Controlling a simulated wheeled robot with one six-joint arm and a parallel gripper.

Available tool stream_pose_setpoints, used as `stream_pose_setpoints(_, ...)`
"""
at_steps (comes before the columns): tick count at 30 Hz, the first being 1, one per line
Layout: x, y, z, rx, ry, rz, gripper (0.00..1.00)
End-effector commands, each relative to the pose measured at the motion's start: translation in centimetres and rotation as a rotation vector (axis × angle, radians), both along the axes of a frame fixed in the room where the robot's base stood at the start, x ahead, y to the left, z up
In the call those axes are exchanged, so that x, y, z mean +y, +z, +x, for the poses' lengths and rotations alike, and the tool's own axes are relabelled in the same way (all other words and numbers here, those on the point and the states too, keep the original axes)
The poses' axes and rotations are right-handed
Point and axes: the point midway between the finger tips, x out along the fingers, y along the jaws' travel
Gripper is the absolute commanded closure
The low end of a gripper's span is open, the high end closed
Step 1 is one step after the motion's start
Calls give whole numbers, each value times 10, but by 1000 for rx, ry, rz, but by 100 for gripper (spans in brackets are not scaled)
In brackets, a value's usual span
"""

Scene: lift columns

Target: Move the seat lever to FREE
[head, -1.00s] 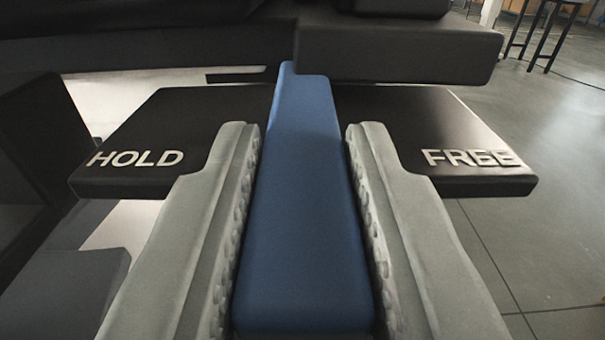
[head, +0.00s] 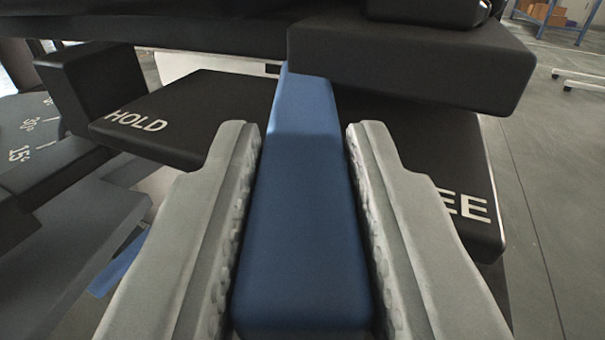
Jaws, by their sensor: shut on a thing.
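The blue seat lever (head: 303,210) runs up the middle of the head view, between the two grey fingers of my gripper (head: 304,150). The gripper is shut on the lever, one finger along each side. Behind the lever is a black label plate (head: 190,108). The white word HOLD (head: 137,121) shows at its left end. The word FREE (head: 468,206) is at its right end, with its first letters hidden behind my right finger. The lever stands between the two words. The lever's far end reaches under the dark block above the plate.
A dark padded block (head: 410,62) overhangs the plate at the top. At the left are dark and grey blocks (head: 75,240) and a scale with white degree marks (head: 20,155). Grey floor (head: 555,150) lies open at the right, with a blue-legged table (head: 560,22) far back.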

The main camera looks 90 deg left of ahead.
Motion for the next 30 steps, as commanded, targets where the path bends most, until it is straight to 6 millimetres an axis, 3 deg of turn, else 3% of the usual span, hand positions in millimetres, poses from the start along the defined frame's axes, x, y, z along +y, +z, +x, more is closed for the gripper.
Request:
stream_pose_setpoints(5, 0, 1, 1, -3, -1, 0, 100)
stream_pose_setpoints(6, 0, 1, 1, -3, -2, 0, 74)
stream_pose_setpoints(9, 0, 1, 1, -3, -2, 0, 55)
stream_pose_setpoints(20, -3, 0, 1, -2, -2, 0, 55)
stream_pose_setpoints(26, -28, 1, 3, -2, -5, 0, 55)
stream_pose_setpoints(30, -56, 1, 4, -3, -5, -1, 55)
